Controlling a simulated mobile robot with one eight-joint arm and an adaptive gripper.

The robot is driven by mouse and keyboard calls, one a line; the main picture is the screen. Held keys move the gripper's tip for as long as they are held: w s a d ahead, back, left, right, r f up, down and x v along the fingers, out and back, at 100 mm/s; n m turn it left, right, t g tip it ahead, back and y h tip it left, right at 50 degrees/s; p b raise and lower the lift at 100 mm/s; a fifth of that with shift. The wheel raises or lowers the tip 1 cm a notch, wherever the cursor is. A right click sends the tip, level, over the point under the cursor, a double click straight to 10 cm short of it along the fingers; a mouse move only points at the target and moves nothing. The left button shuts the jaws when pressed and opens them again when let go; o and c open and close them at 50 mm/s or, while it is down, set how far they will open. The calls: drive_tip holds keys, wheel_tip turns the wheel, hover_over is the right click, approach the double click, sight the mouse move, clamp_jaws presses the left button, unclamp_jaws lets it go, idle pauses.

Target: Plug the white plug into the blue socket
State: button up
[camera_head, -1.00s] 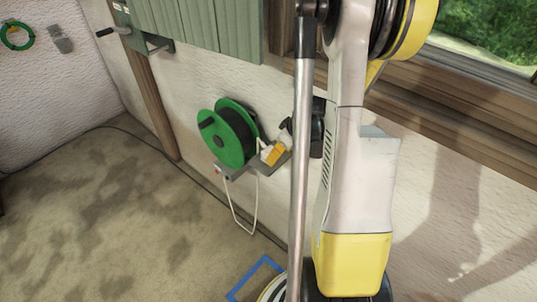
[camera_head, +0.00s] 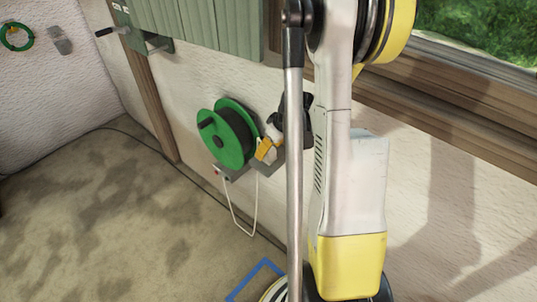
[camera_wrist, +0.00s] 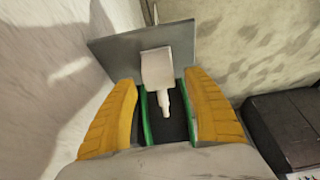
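The white plug (camera_wrist: 157,70) shows in the wrist view against a grey plate (camera_wrist: 110,48), with its narrow stepped end toward me. My gripper (camera_wrist: 162,82) is open, its two yellow fingers on either side of the plug, with visible gaps; I see no clear contact. In the head view my gripper (camera_head: 266,150) is beside the green cable reel (camera_head: 228,138), at the small grey shelf (camera_head: 268,167). The plug cannot be told apart there. A white cord (camera_head: 236,219) hangs in a loop below the shelf. I cannot make out a blue socket.
A green slatted cabinet (camera_head: 208,22) hangs on the wall above the reel. A wooden post (camera_head: 152,95) stands left of it. A blue outline (camera_head: 262,271) marks the floor. A dark box (camera_wrist: 285,125) is at the right in the wrist view. The floor at left is clear.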

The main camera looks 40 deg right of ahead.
drive_tip(key=c, duration=1)
drive_tip(key=shift+r, duration=0.1)
drive_tip(key=shift+r, duration=0.2)
drive_tip(key=shift+c, duration=0.6)
drive_tip(key=s+a+p, duration=0.1)
drive_tip(key=a+p, duration=0.2)
drive_tip(key=a, duration=1.5)
drive_tip(key=shift+s+r+p, duration=0.2)
drive_tip(key=shift+r+p, duration=0.15)
drive_tip(key=shift+r, duration=0.05)
drive_tip(key=w+a+r+m, duration=0.1)
drive_tip(key=w+a+r, duration=0.3)
drive_tip(key=a+r, duration=0.7)
drive_tip(key=shift+a+r, duration=0.15)
drive_tip(key=shift+r, duration=0.1)
drive_tip(key=shift+w+a, duration=0.1)
